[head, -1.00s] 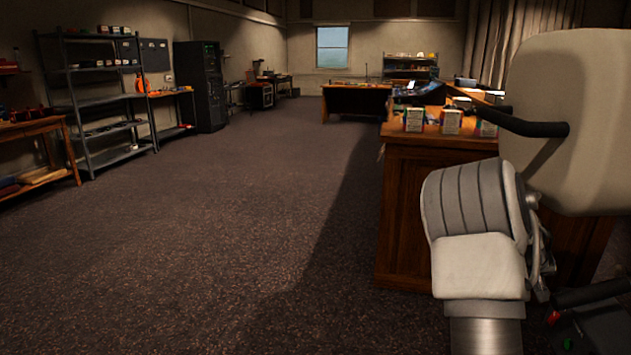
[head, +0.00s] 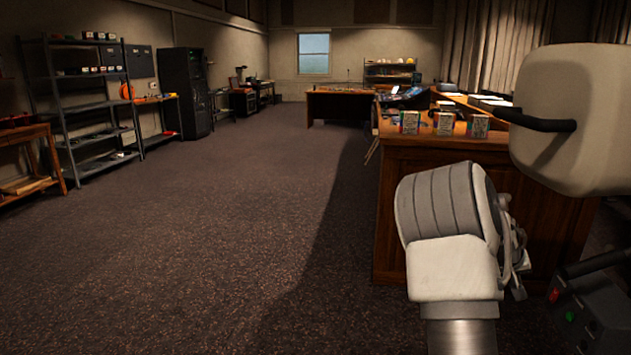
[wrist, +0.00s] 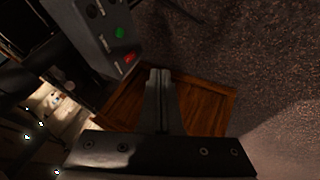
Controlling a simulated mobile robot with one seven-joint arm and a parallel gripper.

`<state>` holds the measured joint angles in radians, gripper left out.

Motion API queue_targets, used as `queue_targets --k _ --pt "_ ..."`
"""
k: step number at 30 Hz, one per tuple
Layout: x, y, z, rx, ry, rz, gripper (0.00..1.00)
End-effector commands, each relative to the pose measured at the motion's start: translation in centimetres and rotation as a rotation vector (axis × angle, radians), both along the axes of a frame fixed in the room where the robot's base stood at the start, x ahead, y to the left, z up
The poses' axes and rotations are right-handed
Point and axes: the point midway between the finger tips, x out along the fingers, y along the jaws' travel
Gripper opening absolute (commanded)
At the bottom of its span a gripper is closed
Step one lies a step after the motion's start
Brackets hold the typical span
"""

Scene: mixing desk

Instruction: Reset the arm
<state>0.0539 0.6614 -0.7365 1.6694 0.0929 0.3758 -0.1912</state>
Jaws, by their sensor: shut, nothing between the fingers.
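My gripper (wrist: 160,75) shows in the wrist view with its two grey fingers pressed together and nothing between them. The fingers point up the picture, in front of a brown wooden surface (wrist: 205,102). A grey box (wrist: 102,32) with a green and a red button is at the upper left of that view, apart from the fingertips. My gripper does not show in the head view. A ribbed pale grey form (head: 445,235) on a metal post fills the lower right there; I cannot tell if it is mine.
A wooden desk (head: 395,215) carrying several small boxes (head: 443,123) stands at the right. A pale padded chair-like shape (head: 580,140) and a button box (head: 595,310) are close at far right. Shelves (head: 60,110) line the left wall. The carpet (head: 200,240) is clear.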

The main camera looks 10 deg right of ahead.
Motion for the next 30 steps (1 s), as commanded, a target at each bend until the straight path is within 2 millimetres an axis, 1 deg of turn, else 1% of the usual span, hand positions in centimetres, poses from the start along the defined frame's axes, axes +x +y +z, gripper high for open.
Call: queue_targets --k 1,3,5,8,11,12,17,18,20,21,23,24,27,29,30 --pt "0.0 0.1 0.1 0.002 -0.001 0.0 0.0" --pt "-0.3 2.2 1.1 0.057 -0.031 0.003 0.0" --pt "-0.6 3.9 1.7 0.097 -0.047 0.009 0.0" --pt "-1.1 7.0 2.8 0.165 -0.073 0.024 0.0" --pt "-1.9 10.4 4.2 0.235 -0.099 0.047 0.0" --pt "-2.2 12.0 4.8 0.264 -0.108 0.061 0.0" --pt "-4.2 18.2 7.4 0.367 -0.137 0.126 0.0" --pt "-4.9 19.8 8.0 0.39 -0.14 0.145 0.0" --pt "-5.9 22.1 8.9 0.42 -0.146 0.176 0.0" --pt "-6.7 23.5 9.6 0.437 -0.149 0.197 0.0" --pt "-8.0 25.7 10.4 0.461 -0.15 0.229 0.0" --pt "-8.9 27.1 10.9 0.474 -0.151 0.251 0.0" --pt "-11.4 30.4 12.0 0.497 -0.148 0.309 0.0" --pt "-13.0 32.2 12.5 0.506 -0.145 0.343 0.0" --pt "-14.1 33.4 12.8 0.509 -0.142 0.365 0.0"
